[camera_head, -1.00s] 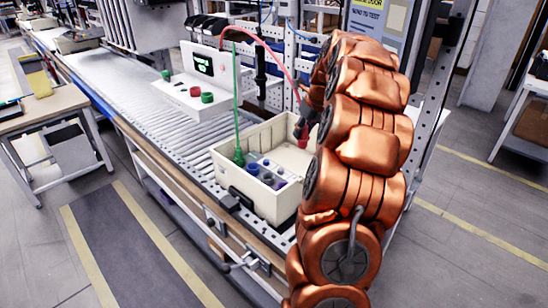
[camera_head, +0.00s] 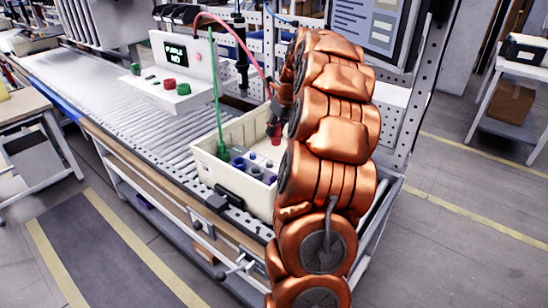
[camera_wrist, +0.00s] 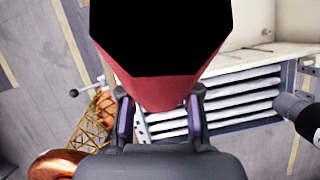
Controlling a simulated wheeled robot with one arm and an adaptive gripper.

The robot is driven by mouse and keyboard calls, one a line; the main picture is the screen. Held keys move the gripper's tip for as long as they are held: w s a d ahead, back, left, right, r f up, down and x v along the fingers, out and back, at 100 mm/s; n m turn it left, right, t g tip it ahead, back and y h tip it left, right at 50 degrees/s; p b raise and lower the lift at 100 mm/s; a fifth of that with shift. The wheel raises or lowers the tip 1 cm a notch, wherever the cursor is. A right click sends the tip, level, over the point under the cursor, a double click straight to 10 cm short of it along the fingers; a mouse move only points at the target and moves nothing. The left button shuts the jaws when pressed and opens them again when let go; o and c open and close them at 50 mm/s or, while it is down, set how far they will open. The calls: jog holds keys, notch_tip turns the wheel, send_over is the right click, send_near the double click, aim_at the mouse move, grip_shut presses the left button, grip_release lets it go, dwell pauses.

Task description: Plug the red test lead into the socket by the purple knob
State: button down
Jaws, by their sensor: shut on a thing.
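The red test lead's plug (camera_head: 276,133) is held in my gripper (camera_head: 279,112), above the right part of the cream bin (camera_head: 207,169). In the wrist view the red plug (camera_wrist: 165,92) with a large black end fills the space between the fingers of my gripper (camera_wrist: 160,110). The red cable (camera_head: 243,35) arches from the tester box to my gripper. Inside the bin is a panel with blue and dark knobs (camera_head: 238,162). The plug appears apart from the panel.
A green lead (camera_head: 216,95) stands plugged at the bin's left, its cable rising upright. The white tester box (camera_head: 205,72) with a green-lit screen, red knob and green knobs stands behind on the roller conveyor (camera_head: 95,85). My arm hides the bin's right side.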

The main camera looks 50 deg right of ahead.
notch_tip(320, 180, down, 15)
jog(key=b, duration=0.5)
jog(key=shift+r, duration=0.2)
jog(key=shift+w+f, duration=0.1)
jog(key=shift+f, duration=1.9)
dwell(1.0)
jog(key=c, duration=0.7)
grip_release()
jog(key=shift+c, duration=0.2)
jog(key=shift+r, duration=0.1)
jog(key=v, duration=1.1)
jog(key=shift+s+r, duration=0.25)
jog(key=shift+r, duration=0.1)
jog(key=shift+a, duration=0.15)
